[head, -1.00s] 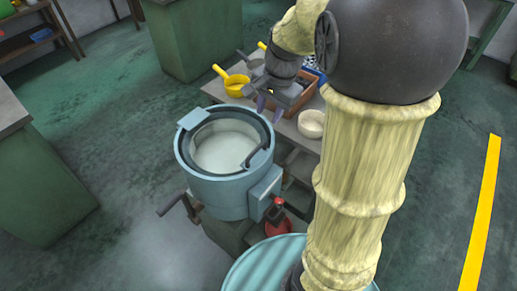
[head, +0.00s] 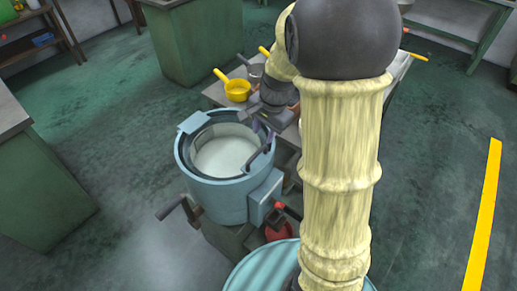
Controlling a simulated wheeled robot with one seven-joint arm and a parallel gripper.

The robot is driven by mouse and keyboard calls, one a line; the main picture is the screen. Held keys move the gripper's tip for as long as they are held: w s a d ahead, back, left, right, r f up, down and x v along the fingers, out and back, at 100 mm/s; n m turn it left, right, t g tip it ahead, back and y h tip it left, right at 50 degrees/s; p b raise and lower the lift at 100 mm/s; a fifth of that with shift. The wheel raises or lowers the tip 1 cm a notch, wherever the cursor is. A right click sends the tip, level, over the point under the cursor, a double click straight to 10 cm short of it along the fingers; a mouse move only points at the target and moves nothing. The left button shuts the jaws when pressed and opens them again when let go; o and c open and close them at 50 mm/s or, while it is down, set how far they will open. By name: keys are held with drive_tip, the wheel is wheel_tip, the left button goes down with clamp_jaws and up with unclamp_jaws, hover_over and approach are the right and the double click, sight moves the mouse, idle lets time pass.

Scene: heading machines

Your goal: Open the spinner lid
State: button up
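The spinner (head: 222,198) is a light blue drum with a pale round surface inside its top and a dark ring around that. I cannot tell a clear lid from the open drum. A blue bracket (head: 193,122) sits on its far left rim. A dark curved handle (head: 258,153) shows at the right of the top, by a second blue bracket. My gripper (head: 263,132) points down over the far right rim, close to this handle. Its two fingers look apart with nothing between them. Whether they touch the handle I cannot tell.
A low bench (head: 215,93) behind the spinner holds a yellow pot (head: 237,90) and a dark pan (head: 256,72). A red object (head: 279,231) is at the spinner's lower right. A dark side lever (head: 171,207) sticks out left. Green cabinets stand left and behind; floor at left is clear.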

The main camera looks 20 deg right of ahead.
sight(258, 152)
drive_tip(key=f, duration=0.3)
drive_tip(key=w+f, duration=0.1)
drive_tip(key=f, duration=0.2)
drive_tip(key=a+f, duration=0.1)
drive_tip(key=f, duration=0.2)
drive_tip(key=shift+w+f+b, duration=0.1)
drive_tip(key=shift+w+b, duration=0.1)
drive_tip(key=shift+b, duration=0.1)
drive_tip(key=shift+c, duration=0.4)
clamp_jaws()
